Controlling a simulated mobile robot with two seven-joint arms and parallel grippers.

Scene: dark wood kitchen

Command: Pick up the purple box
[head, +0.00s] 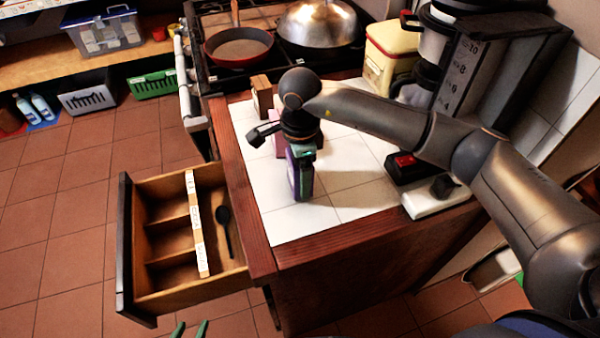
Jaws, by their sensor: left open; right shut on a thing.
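The purple box (304,180) is a narrow, upright dark purple pack with green at its edge, over the white tiled counter (345,205). My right gripper (303,152) comes down from above and is shut on its top. Its fingers and wrist hide part of the box's upper end. I cannot tell whether the box's base touches the tiles. My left gripper (190,329) shows only as two green fingertips at the bottom edge, apart and empty, below the open drawer.
An open drawer (125,250) with a dark spoon (225,228) juts out left of the counter. A coffee machine (490,75) is at right, the stove with a red pan (238,46) behind.

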